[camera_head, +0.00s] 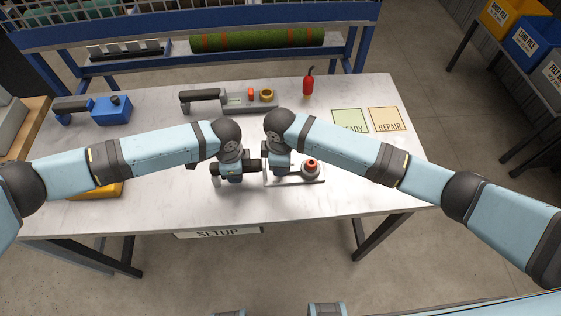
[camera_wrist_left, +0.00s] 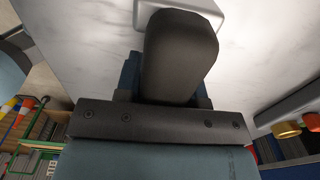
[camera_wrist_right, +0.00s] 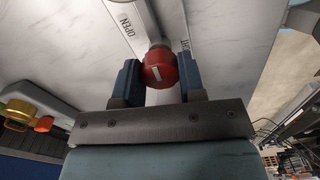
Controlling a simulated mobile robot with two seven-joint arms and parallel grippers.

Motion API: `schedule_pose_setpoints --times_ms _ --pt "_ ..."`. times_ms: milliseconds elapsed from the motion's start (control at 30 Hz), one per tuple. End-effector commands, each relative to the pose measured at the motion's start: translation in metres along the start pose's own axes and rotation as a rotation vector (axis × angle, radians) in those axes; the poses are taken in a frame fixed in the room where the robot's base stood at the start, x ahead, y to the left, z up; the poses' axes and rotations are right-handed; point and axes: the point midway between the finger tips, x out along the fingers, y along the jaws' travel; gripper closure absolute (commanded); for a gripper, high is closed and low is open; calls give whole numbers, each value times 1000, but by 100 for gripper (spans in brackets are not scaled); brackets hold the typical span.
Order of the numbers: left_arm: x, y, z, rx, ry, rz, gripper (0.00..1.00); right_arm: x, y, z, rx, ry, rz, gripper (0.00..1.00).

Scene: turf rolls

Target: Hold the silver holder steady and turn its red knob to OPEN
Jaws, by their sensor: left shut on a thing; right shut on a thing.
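The silver holder (camera_head: 297,179) lies near the front middle of the white table, with a dark handle (camera_head: 250,165) at its left. My left gripper (camera_head: 232,178) is shut on the handle, which fills the left wrist view (camera_wrist_left: 181,55). My right gripper (camera_head: 278,172) hides the red knob in the head view. In the right wrist view the red knob (camera_wrist_right: 160,68) sits between my right fingers, with a pale mark on it. The holder's plate has an OPEN label left of the knob and a partly hidden second label right.
Behind are a second grey tool (camera_head: 230,101) with a brass ring, a red bottle (camera_head: 308,84) and a blue tool (camera_head: 110,110). READY (camera_head: 351,120) and REPAIR (camera_head: 388,120) mats lie at back right. The table's front right is clear.

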Motion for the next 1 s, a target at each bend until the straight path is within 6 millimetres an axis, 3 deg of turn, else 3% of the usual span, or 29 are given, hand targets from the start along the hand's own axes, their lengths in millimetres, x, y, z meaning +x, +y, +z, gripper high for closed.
schedule_pose_setpoints --times_ms 500,1000 --pt "0 0 0 1 -1 1 100 -1 1 0 -352 1 2 87" --pt "0 0 0 1 -1 1 100 -1 1 0 -425 1 2 87"
